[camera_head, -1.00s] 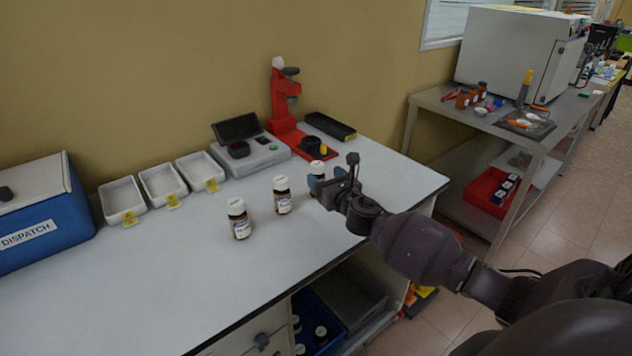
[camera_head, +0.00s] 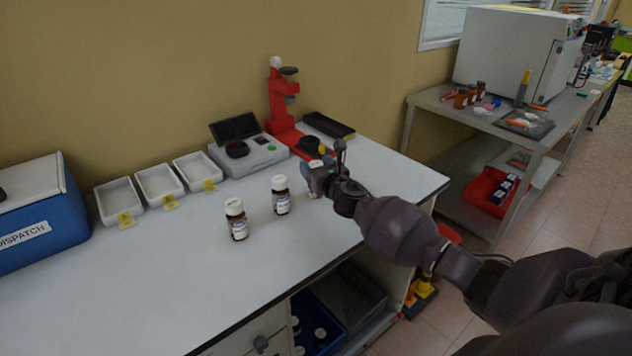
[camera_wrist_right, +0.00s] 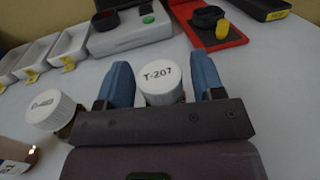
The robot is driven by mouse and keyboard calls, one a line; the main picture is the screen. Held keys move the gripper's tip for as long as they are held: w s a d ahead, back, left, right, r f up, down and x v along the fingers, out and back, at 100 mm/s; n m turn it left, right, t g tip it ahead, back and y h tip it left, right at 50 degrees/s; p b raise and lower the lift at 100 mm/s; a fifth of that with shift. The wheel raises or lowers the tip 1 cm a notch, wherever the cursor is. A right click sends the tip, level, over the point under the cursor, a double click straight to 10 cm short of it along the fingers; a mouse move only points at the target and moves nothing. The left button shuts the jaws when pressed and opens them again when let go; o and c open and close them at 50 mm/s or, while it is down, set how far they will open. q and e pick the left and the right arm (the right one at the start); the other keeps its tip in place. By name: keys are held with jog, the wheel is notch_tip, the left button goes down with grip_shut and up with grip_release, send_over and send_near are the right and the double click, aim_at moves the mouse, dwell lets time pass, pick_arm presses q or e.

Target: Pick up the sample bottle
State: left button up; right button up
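Three brown sample bottles with white caps and labels stand upright in a row on the white bench. The left one (camera_head: 237,220) and the middle one (camera_head: 281,195) are clear of my gripper. The third sample bottle, mostly hidden by my right gripper (camera_head: 318,178), shows its white cap (camera_head: 316,164) in the head view. In the right wrist view its cap (camera_wrist_right: 161,84) reads T-207 and lies between the two blue fingers (camera_wrist_right: 162,80), with narrow gaps on both sides. The right gripper is open around it. My left gripper is not in view.
Behind the bottles are three white trays (camera_head: 160,184), a grey instrument (camera_head: 250,154) and a red stand (camera_head: 280,110). A blue dispatch box (camera_head: 40,220) is at the left. The bench front is clear. A metal table (camera_head: 440,104) stands at the right.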

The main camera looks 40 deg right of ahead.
jog(key=c, duration=0.8)
